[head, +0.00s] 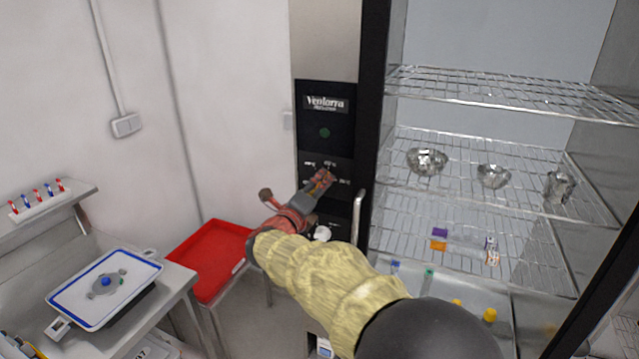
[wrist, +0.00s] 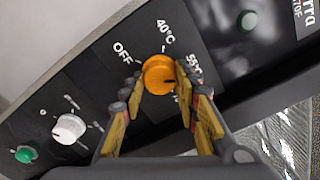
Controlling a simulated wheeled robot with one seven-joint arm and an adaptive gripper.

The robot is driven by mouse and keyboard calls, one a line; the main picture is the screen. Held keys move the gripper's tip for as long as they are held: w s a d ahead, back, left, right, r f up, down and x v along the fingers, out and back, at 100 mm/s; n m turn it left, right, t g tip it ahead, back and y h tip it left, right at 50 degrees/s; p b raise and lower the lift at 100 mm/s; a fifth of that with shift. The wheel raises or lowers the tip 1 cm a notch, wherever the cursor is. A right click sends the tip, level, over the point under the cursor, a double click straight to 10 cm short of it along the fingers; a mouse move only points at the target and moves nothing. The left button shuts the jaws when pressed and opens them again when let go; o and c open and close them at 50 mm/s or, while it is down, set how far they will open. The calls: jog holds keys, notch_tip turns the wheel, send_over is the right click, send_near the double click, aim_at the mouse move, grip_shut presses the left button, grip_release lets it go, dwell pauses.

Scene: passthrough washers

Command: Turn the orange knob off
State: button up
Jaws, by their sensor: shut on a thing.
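The orange knob (wrist: 158,75) is on the black control panel, with the labels OFF, 40°C and 55°C around it. Its dark pointer mark lies toward the lower right in the wrist view, away from the OFF label. My gripper (wrist: 158,84) is shut on the orange knob, with one yellow-padded finger on each side of it. In the head view my gripper (head: 323,180) reaches the panel of the tall black and steel cabinet, and its fingers hide most of the knob.
A white knob (wrist: 69,128) and a green knob (wrist: 25,154) are on the same panel. A door handle (head: 357,215) stands right of my gripper. Wire shelves (head: 500,92) hold metal bowls. A red tray (head: 207,262) and a bench with a white tray (head: 105,290) are at left.

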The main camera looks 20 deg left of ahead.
jog(key=n, duration=0.1)
jog(key=n+p, duration=0.1)
jog(key=n, duration=0.1)
jog(key=n+p, duration=0.1)
jog(key=shift+r+n, duration=0.3)
jog(key=n+p, duration=0.2)
jog(key=n, duration=0.1)
jog(key=shift+n+p, duration=0.35)
jog(key=shift+n, duration=0.05)
jog(key=shift+a+n+p, duration=0.15)
jog(key=shift+n+p, duration=7.45)
jog(key=shift+n, duration=3)
jog(key=shift+f, duration=0.15)
jog(key=o, duration=1)
jog(key=shift+w, duration=0.15)
jog(key=shift+o, duration=0.7)
